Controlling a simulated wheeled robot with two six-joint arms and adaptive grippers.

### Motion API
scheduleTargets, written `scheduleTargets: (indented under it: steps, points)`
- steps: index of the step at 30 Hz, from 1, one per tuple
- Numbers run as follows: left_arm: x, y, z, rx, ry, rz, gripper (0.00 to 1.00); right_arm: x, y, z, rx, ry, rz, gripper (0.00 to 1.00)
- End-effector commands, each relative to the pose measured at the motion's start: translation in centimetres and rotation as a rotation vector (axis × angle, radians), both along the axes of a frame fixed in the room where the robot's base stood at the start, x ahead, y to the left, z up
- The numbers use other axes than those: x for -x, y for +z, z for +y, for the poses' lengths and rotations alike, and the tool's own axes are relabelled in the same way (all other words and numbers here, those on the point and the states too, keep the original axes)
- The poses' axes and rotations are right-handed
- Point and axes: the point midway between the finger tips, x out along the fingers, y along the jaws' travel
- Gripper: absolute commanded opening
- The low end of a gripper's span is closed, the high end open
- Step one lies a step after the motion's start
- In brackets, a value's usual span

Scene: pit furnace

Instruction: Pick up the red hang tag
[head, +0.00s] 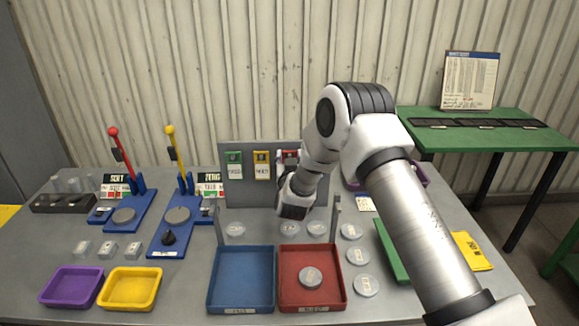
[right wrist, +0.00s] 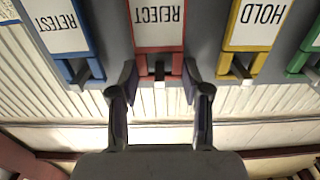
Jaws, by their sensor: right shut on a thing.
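The red hang tag (head: 291,155) with a white label hangs on the grey upright board (head: 245,195), right of the yellow tag. In the right wrist view, upside down, the red tag reads REJECT (right wrist: 158,30). My right gripper (right wrist: 160,80) is shut on its red end, one finger on each side. In the head view my right wrist and forearm hide the fingers and part of the tag. My left gripper is not in view.
Yellow HOLD (head: 262,164) and green (head: 234,164) tags hang left of the red one; a blue RETEST tag (right wrist: 58,30) is on its other side.

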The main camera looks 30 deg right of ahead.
Motion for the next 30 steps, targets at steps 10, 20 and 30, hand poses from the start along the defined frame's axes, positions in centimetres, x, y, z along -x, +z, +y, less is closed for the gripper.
scheduleTargets:
  steps: [10,20,30]
  points:
    - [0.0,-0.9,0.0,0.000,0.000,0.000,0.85,0.0,1.3,0.0,-0.001,0.000,-0.002,0.24]
    - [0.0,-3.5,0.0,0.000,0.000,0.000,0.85,6.9,1.0,4.3,0.002,0.004,0.004,0.24]
    - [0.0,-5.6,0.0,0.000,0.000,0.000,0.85,14.6,1.3,9.0,0.003,0.003,0.002,0.24]
